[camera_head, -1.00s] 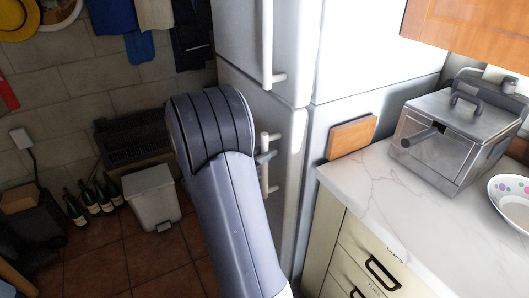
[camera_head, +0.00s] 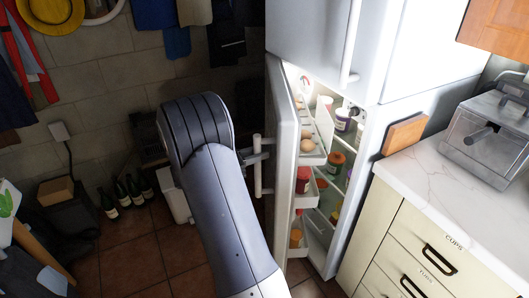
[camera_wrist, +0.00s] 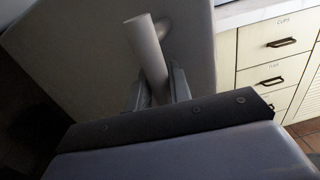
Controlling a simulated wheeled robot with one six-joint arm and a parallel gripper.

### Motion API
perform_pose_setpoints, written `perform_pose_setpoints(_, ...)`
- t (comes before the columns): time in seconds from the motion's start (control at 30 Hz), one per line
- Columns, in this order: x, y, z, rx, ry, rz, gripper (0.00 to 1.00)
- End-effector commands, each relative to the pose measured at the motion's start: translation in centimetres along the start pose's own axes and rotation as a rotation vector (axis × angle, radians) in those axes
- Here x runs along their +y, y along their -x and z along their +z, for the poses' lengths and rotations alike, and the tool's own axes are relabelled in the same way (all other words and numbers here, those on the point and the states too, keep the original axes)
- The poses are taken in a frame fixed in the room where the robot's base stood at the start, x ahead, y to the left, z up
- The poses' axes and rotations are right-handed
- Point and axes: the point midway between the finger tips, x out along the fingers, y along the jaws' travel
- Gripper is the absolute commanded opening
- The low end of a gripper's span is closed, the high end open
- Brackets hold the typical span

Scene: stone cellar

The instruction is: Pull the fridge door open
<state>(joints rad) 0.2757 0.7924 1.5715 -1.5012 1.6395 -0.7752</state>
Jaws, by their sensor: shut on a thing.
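The white fridge stands in the middle of the head view, with its upper door (camera_head: 308,45) closed. Its lower door (camera_head: 284,150) is swung partly open to the left. The lit inside shows shelves (camera_head: 340,185) and door racks (camera_head: 306,195) holding eggs, jars and bottles. The door's light vertical bar handle (camera_head: 258,176) faces my arm. My gripper (camera_head: 262,157) is shut on this handle. In the wrist view the handle (camera_wrist: 146,50) passes between the fingers of my gripper (camera_wrist: 154,88), in front of the door's outer face (camera_wrist: 85,50).
A counter (camera_head: 440,175) with drawers stands right of the fridge, bearing a metal fryer (camera_head: 490,135) and a wooden board (camera_head: 404,134). A white bin (camera_head: 172,196) stands behind my arm. Green bottles (camera_head: 128,192) stand by the wall.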

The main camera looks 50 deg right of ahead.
Motion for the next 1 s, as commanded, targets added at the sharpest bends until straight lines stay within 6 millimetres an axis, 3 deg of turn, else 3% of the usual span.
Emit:
perform_pose_setpoints(0.3,1.6,2.4,0.1,0.0,0.001,0.003,0.0)
perform_pose_setpoints(0.87,2.0,2.9,0.1,0.0,0.0,0.004,0.0)
perform_pose_setpoints(0.9,2.0,2.9,0.1,0.0,0.0,0.004,0.22)
perform_pose_setpoints(1.0,2.0,2.9,0.1,0.0,0.0,0.003,0.3)
